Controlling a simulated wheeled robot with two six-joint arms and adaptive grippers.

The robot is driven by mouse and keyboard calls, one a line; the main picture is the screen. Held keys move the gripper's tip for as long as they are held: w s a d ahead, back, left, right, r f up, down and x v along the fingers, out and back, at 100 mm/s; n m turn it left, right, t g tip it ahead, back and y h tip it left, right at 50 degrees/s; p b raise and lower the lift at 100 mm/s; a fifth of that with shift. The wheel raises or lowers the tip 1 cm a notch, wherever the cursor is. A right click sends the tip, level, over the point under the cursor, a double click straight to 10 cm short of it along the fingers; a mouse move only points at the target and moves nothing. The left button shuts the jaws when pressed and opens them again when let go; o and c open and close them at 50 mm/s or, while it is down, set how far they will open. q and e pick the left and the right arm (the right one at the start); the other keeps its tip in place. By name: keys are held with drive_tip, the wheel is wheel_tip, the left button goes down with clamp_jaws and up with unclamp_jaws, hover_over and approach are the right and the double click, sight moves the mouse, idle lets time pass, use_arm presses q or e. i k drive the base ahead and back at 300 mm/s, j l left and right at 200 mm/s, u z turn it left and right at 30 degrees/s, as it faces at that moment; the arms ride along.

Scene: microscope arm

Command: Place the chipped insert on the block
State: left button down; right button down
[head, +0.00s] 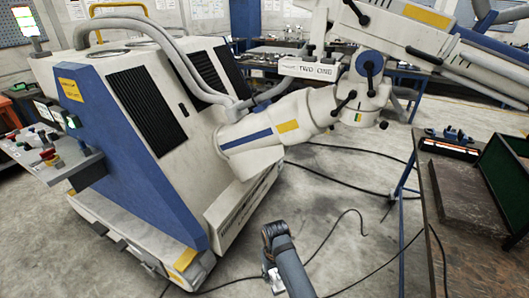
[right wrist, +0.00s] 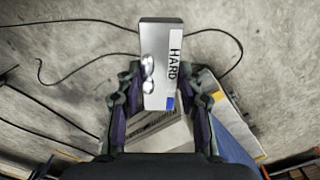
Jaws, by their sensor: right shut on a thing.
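In the right wrist view my right gripper (right wrist: 160,88) is shut on a grey rectangular piece (right wrist: 154,42). The piece has a white label reading HARD, a blue mark and two shiny rounded spots on its face. I cannot tell whether this is the chipped insert; no chip shows. In the head view the end of my right arm (head: 271,272) is low at the bottom centre, over the floor and apart from the workbench; its fingers are not clear there. No block that I can name for sure shows on the bench. My left gripper is not in view.
A dark workbench (head: 437,215) at the right bears a dark flat slab (head: 468,184), an open green case (head: 506,165) and a small rack (head: 449,148). A large white and blue machine (head: 135,145) with a thick jointed arm (head: 275,122) fills the left and centre. Cables cross the floor.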

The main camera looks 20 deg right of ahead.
sight(475, 210)
drive_tip(key=i+l+z, duration=0.15)
drive_tip(key=z, duration=0.3)
drive_tip(key=i+z, duration=0.65)
drive_tip(key=z, duration=0.2)
drive_tip(key=i+j+z, duration=0.1)
drive_tip(key=i+z, duration=0.15)
drive_tip(key=z, duration=0.2)
drive_tip(key=i+j+z, duration=0.25)
drive_tip(key=z, duration=0.15)
